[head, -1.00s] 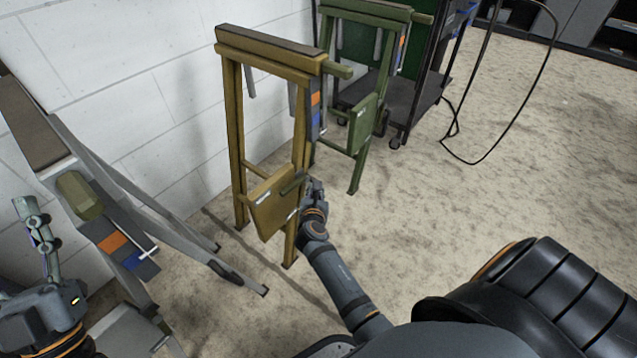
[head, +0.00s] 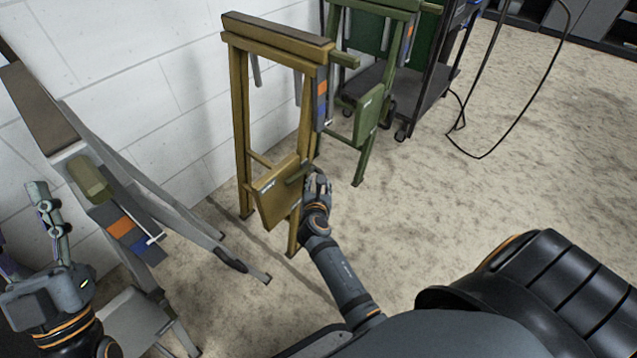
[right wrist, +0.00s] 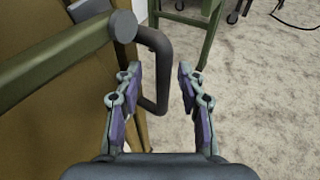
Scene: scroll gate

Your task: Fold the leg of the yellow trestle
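The yellow trestle (head: 240,120) stands upright by the wall in the head view, with a yellow panel (head: 277,198) low between its legs. My right gripper (head: 318,183) is at its right leg, beside the panel. In the right wrist view, my right gripper (right wrist: 158,76) is open. A dark bent handle (right wrist: 163,65) on a round end cap shows between its fingertips; contact cannot be told. My left gripper (head: 26,232) is at the far left, open and empty, away from the yellow trestle.
A green trestle (head: 366,120) stands behind to the right, near a dark cart (head: 395,85). A grey trestle (head: 160,205) leans at the left, near my left arm. A cable (head: 520,120) hangs to the floor at the right.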

